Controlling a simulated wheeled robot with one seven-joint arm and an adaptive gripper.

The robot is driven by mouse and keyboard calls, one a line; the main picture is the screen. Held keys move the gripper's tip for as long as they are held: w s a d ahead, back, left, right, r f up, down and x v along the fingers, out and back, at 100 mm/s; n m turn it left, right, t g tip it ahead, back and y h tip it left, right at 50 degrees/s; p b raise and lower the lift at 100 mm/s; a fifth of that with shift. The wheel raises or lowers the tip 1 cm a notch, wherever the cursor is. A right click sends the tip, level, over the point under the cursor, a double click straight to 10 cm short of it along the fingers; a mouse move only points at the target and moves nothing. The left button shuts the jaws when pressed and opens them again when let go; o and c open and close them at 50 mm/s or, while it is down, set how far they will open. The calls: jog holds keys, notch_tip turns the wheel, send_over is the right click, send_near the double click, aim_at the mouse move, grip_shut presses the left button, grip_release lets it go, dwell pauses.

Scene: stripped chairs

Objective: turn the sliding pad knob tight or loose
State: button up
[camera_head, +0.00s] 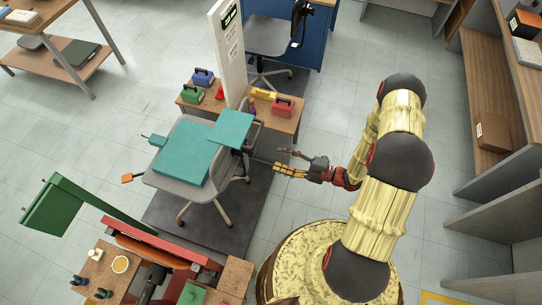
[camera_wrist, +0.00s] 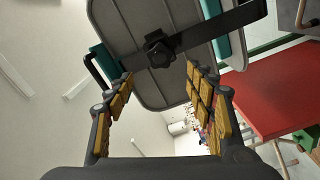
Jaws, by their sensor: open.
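A grey chair (camera_head: 165,185) with a teal seat pad (camera_head: 185,155) and a raised teal pad (camera_head: 232,129) stands left of my gripper. In the wrist view a black lobed knob (camera_wrist: 157,50) sits on a black bar (camera_wrist: 225,28) across a grey panel (camera_wrist: 155,88) with teal parts at its sides. I cannot tell for sure that this is the sliding pad knob. In the head view the knob cannot be made out. My gripper (camera_head: 285,163) is open and empty, to the right of the chair. Its yellow-padded fingers (camera_wrist: 160,82) are spread, with the knob ahead between and beyond their tips.
A small wooden table (camera_head: 283,122) with coloured boxes and a white post (camera_head: 228,50) stand behind the chair. A red surface (camera_wrist: 280,90) is at right in the wrist view. A green panel (camera_head: 52,208) and workbench are at lower left.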

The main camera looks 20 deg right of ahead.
jog(key=shift+v, duration=0.9)
